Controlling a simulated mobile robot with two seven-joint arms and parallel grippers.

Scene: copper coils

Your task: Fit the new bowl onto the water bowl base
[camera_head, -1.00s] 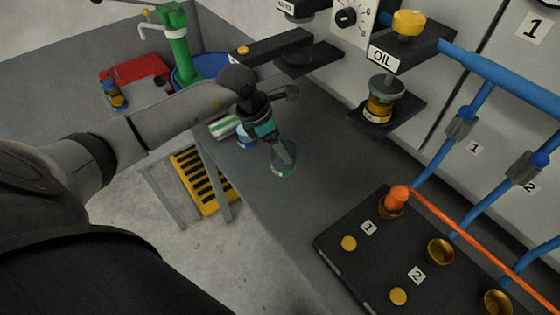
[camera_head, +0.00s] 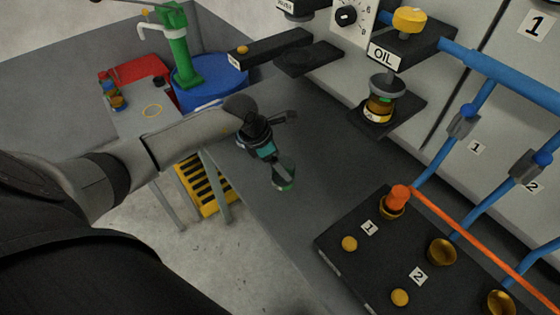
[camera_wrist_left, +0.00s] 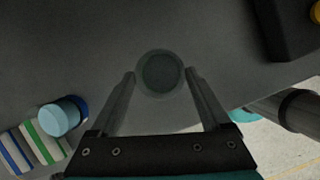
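The new bowl, a clear greenish glass cup (camera_head: 284,176), is over the near part of the dark bench in the head view. It also shows in the left wrist view (camera_wrist_left: 160,74) as a round rim between my fingers. My left gripper (camera_head: 279,166) has one finger on each side of the bowl and appears closed on it; the same gripper shows in the left wrist view (camera_wrist_left: 160,80). The bowl's height above the bench is hard to tell. The water bowl base (camera_head: 298,13) is at the top edge, partly cut off. My right gripper is not in view.
An oil unit with an amber bowl (camera_head: 380,105) hangs above a dark plate, right of the water unit. A dark shelf (camera_head: 308,58) lies below the water base. A black block (camera_head: 330,255) with brass cups stands front right. A striped item (camera_wrist_left: 35,145) and light-blue cylinder (camera_wrist_left: 60,118) lie nearby.

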